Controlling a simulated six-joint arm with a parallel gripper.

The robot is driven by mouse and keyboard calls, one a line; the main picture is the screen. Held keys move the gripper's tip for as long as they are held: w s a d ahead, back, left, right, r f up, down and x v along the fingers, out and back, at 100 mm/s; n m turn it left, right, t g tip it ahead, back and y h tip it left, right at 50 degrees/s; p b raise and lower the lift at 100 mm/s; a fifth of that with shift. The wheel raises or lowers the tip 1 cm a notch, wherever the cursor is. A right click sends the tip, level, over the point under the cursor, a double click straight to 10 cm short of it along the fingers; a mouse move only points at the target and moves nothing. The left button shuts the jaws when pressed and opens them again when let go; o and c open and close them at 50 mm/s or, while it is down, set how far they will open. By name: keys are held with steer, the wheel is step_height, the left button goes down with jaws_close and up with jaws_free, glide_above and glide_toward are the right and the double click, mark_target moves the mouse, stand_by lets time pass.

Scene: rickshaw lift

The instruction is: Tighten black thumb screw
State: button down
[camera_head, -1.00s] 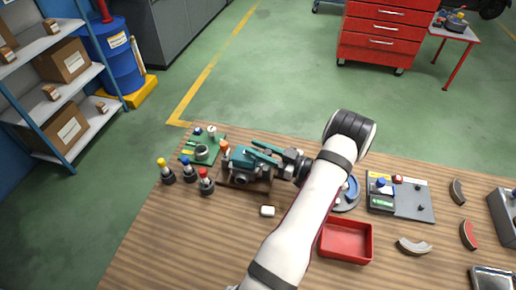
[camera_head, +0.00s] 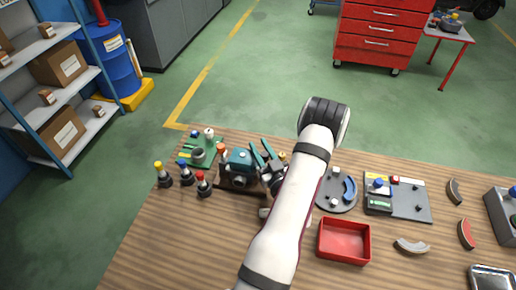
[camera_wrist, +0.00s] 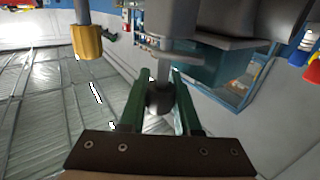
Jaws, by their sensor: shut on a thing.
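The black thumb screw (camera_wrist: 158,98) shows in the wrist view as a dark rounded knob below a grey metal part. My gripper (camera_wrist: 160,90) has its two green fingers on either side of the knob and is shut on it. In the head view my gripper (camera_head: 265,152) is at the right side of the teal machine (camera_head: 240,160) on the bench. The thumb screw cannot be made out there, and my arm hides part of that area. How far the screw is turned in cannot be told.
A yellow knob (camera_wrist: 86,42) hangs on a grey rod left of my fingers. Bottles with red (camera_head: 204,184), blue and yellow caps stand left of the machine. A round grey plate (camera_head: 336,193), a red tray (camera_head: 344,241) and a grey board (camera_head: 408,200) lie right of my arm.

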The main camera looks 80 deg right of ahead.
steer(key=m+g+h, duration=0.1)
steer(key=g, duration=0.1)
steer(key=m+g+h, duration=0.1)
steer(key=m+g, duration=0.1)
steer(key=g, duration=0.1)
steer(key=m+g+h, duration=0.1)
steer(key=m+g, duration=0.1)
steer(key=shift+s+d, duration=0.2)
steer(key=shift+s, duration=0.2)
steer(key=shift+s+d+m+g, duration=0.1)
steer(key=shift+s+m+g, duration=0.15)
steer(key=shift+m+g, duration=0.85)
steer(key=shift+s+a+m+g, duration=0.1)
steer(key=shift+s+m+g, duration=0.4)
steer(key=shift+g, duration=1.15)
steer(key=shift+s+d+m+g, duration=0.1)
steer(key=shift+m+g, duration=0.9)
steer(key=shift+g, duration=0.35)
steer(key=shift+r, duration=0.1)
steer(key=c, duration=0.6)
jaws_free()
steer(key=v, duration=1.6)
steer(key=shift+w+d+r, duration=0.1)
